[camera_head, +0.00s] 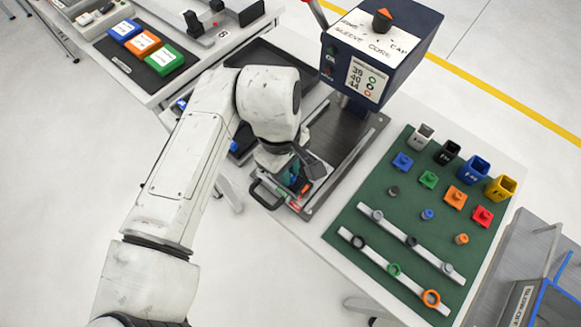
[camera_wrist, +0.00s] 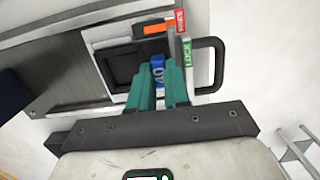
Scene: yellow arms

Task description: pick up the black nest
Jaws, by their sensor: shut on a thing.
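The black nest (camera_wrist: 125,66) is a dark, squarish piece at the white fixture, seen in the wrist view. A blue tab marked 40 (camera_wrist: 158,70) stands at its right side. My gripper (camera_wrist: 160,82) has green fingers, which are closed around the tab at the nest's edge. The fingertips partly cover it. In the head view my gripper (camera_head: 299,176) is low over the fixture, and my wrist hides most of the nest.
A black loop handle (camera_wrist: 219,66) sticks out beside the nest. Red (camera_wrist: 180,20) and green (camera_wrist: 187,52) labelled tabs stand close by. A blue box on a post (camera_head: 375,60) rises behind. A green mat (camera_head: 400,220) with several coloured parts lies to the right.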

